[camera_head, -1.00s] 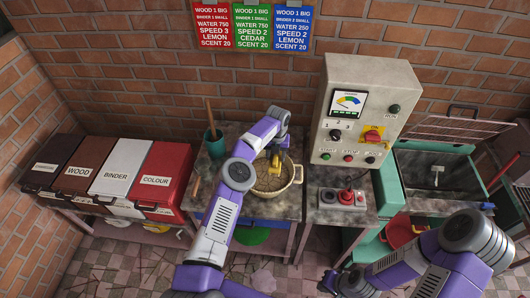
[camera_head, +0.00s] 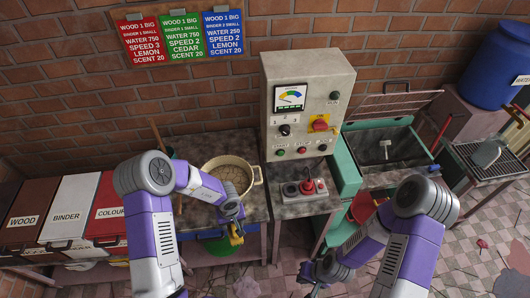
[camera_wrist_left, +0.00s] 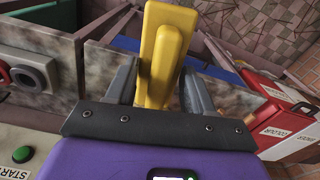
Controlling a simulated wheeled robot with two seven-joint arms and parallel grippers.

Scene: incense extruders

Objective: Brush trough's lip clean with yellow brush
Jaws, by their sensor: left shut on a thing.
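My left gripper (camera_head: 236,233) is shut on the yellow brush (camera_head: 237,240), just past the front edge of the bench, below the pot. In the left wrist view the yellow brush (camera_wrist_left: 160,60) stands up between the two grey fingers; its bristles cannot be made out. The dark trough (camera_head: 408,148) with a green frame is at the right, its mesh lid raised and a pale tool inside. The state of its lip is too small to tell. My right gripper (camera_head: 317,277) hangs low at the bottom middle, away from the trough; its finger opening is unclear.
A cream pot (camera_head: 250,172) with brown contents stands on the bench. Ingredient boxes (camera_head: 68,210) stand left, a blue barrel (camera_head: 497,65) at the far right. The floor at the right has open room.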

